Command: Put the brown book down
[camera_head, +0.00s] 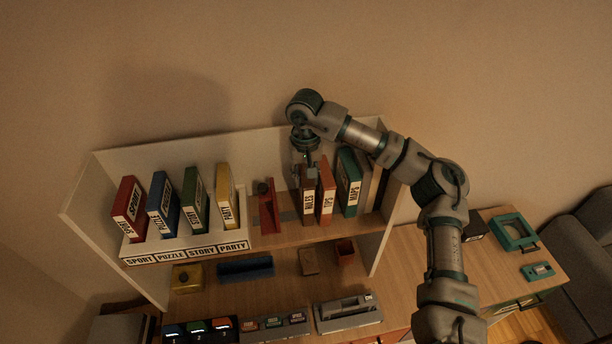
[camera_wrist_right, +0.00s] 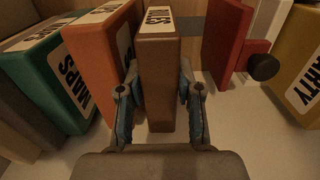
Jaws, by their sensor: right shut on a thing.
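The brown book (camera_head: 307,199), with a white "RULES" label on its spine, stands upright on the upper shelf, just left of the orange-red "TIPS" book (camera_head: 326,191). My right gripper (camera_head: 305,163) reaches down from above and is shut on the brown book. In the right wrist view the brown book (camera_wrist_right: 156,80) sits between the two fingers of my right gripper (camera_wrist_right: 160,100). The book's lower end appears at or close to the shelf surface; I cannot tell if it touches. My left gripper is not in view.
A green "MAPS" book (camera_head: 350,182) stands right of "TIPS". A red bookend (camera_head: 268,212) with a dark knob stands to the left, with a small gap. A white labelled rack (camera_head: 185,249) holds several game boxes further left. A desk (camera_head: 510,262) is at the right.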

